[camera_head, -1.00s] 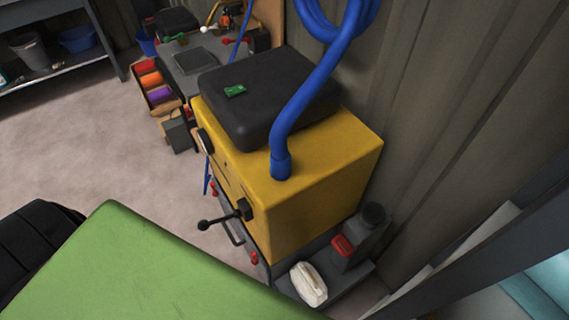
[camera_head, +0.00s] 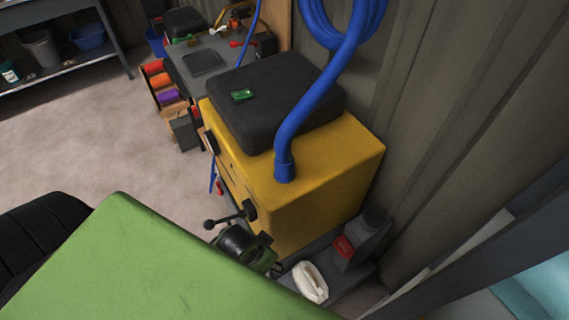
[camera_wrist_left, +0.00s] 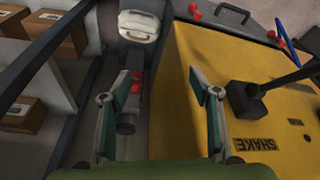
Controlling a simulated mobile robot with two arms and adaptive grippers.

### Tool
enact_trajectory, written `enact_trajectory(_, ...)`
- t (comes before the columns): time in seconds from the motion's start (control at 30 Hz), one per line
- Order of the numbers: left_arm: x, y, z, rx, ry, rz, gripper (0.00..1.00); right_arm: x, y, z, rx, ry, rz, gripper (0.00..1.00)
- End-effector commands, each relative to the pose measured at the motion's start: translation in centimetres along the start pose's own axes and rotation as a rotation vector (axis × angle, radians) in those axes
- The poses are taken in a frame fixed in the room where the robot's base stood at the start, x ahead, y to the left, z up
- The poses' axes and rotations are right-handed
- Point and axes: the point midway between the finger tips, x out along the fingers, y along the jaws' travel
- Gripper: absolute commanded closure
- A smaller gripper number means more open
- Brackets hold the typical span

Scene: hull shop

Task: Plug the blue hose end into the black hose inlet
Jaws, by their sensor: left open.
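The blue hose (camera_head: 318,100) hangs from a coil at the wall. Its end (camera_head: 283,171) meets the top of the yellow cabinet (camera_head: 345,155); I cannot tell whether it rests there or is seated. My left gripper (camera_wrist_left: 163,86) is open and empty in the left wrist view, beside the cabinet's yellow face (camera_wrist_left: 215,70). In the head view, a dark part of my left arm (camera_head: 238,242) shows low in front of the cabinet. My right gripper is not in view.
A black case (camera_head: 270,95) with a green item lies on the cabinet. A lever (camera_head: 225,220) sticks out in front. A corrugated wall closes the right side; floor is free at left.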

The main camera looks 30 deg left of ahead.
Motion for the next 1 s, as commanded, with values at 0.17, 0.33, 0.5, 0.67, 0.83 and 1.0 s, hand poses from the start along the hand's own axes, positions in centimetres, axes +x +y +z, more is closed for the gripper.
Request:
enact_trajectory(0.17,-7.3,0.8,-5.3,0.081,0.089,0.042,0.43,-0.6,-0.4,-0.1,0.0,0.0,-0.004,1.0)
enact_trajectory(0.33,-13.0,2.2,-8.7,0.198,0.158,0.09,0.43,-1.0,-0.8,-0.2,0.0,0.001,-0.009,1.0)
enact_trajectory(0.5,-13.7,2.7,-12.1,0.336,0.195,0.144,0.43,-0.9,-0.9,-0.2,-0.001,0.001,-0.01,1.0)
enact_trajectory(0.67,-14.8,1.8,-15.0,0.457,0.204,0.176,0.43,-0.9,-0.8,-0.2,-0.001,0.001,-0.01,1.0)
enact_trajectory(0.83,-16.8,-1.8,-17.8,0.546,0.166,0.183,0.43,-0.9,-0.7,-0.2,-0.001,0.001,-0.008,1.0)
enact_trajectory(1.0,-19.8,-6.5,-19.6,0.535,0.121,0.172,0.43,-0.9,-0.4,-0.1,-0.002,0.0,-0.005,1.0)
